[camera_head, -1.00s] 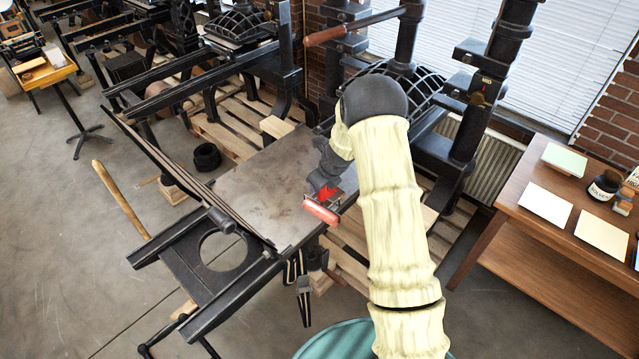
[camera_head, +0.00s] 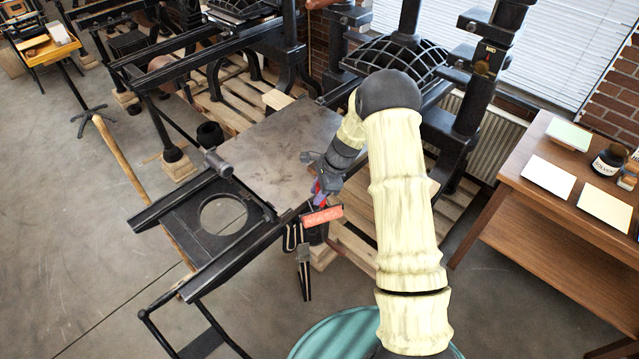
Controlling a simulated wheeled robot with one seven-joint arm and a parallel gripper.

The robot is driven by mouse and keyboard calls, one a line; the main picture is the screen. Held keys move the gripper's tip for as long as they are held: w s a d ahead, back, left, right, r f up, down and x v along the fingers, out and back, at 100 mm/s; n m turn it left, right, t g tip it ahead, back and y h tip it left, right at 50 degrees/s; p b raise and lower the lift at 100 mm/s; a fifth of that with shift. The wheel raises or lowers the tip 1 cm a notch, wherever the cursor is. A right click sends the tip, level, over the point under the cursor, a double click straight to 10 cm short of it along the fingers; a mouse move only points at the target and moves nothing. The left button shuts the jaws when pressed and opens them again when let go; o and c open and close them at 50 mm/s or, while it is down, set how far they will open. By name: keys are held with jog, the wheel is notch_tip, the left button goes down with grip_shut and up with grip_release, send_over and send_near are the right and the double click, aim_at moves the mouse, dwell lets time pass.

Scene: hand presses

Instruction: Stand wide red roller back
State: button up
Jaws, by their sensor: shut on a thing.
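The wide red roller (camera_head: 322,216) is near the picture's middle, beside the near right edge of the press's flat metal bed (camera_head: 262,158). Its red cylinder lies roughly level. My gripper (camera_head: 319,193) is shut on the roller, just above the cylinder; the fingers and most of the roller's handle are small and partly hidden. Whether the roller touches anything below it, I cannot tell.
A black frame with a round opening (camera_head: 222,214) is left of the roller. Dark hanging parts (camera_head: 304,270) are just below it. A wooden table (camera_head: 545,200) with cards and an ink jar (camera_head: 608,160) stands right. Grey floor (camera_head: 90,240) is open at left.

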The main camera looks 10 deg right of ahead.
jog(key=s+f+n+g+b, duration=0.1)
jog(key=f+n, duration=0.1)
jog(key=s+f+n+g+b, duration=0.1)
jog(key=s+n, duration=0.1)
jog(key=n, duration=0.1)
jog(key=s+f+n+g+h+b, duration=0.1)
jog(key=f+n+b, duration=0.1)
jog(key=shift+s+d+f+n, duration=0.2)
jog(key=shift+s+f+n, duration=0.05)
jog(key=shift+f+n, duration=0.15)
jog(key=s+d+f+n+g+h+b, duration=0.2)
jog(key=s+d+f+n+h+b, duration=0.1)
jog(key=n, duration=0.6)
jog(key=shift+s+f+n+b, duration=0.4)
jog(key=shift+s+b, duration=0.25)
jog(key=shift+s, duration=0.35)
jog(key=shift+w, duration=0.1)
jog(key=shift+a, duration=0.1)
